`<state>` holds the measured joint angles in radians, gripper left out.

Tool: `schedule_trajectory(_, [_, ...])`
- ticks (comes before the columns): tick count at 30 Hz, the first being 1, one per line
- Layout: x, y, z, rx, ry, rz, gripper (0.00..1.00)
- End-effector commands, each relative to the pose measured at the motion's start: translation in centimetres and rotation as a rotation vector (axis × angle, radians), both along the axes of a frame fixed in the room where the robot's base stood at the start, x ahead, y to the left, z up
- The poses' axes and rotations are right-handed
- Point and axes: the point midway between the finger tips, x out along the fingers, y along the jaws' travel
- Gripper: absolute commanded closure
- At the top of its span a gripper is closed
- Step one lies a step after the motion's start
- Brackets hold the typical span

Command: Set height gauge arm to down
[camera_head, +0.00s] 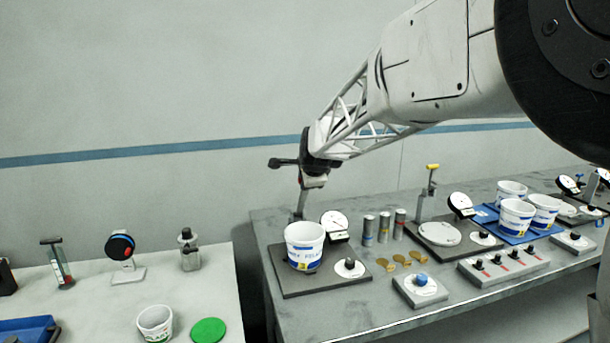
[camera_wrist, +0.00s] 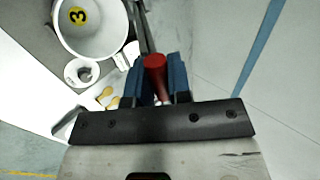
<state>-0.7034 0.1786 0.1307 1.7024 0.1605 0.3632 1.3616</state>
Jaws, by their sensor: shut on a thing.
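My gripper (camera_wrist: 157,80) is shut on a red handle (camera_wrist: 155,62), which sits between its two blue fingers in the wrist view. I take the handle for the grip of the height gauge arm. In the head view my gripper (camera_head: 311,184) is at the gauge's post (camera_head: 300,207), behind a white cup (camera_head: 304,236) with a blue and yellow label. The cup stands upright on a dark base plate (camera_head: 312,290); its open top also shows in the wrist view (camera_wrist: 100,40), with a yellow number 3 inside. My gripper hides the arm's exact height.
A round dial (camera_head: 335,222) stands close right of the post. Several small cylinders (camera_head: 384,228) stand beside it. A second station with a yellow-topped post (camera_head: 432,168) and a blue tray (camera_head: 484,213) of cups lie farther right. The wall is behind.

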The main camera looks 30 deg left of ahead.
Motion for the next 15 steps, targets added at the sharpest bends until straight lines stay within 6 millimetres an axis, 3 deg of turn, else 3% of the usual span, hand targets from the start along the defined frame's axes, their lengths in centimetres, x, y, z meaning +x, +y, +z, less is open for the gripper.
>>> schedule_trajectory(15, [-1.6,-1.6,-1.8,0.076,-0.075,-0.001,1.0])
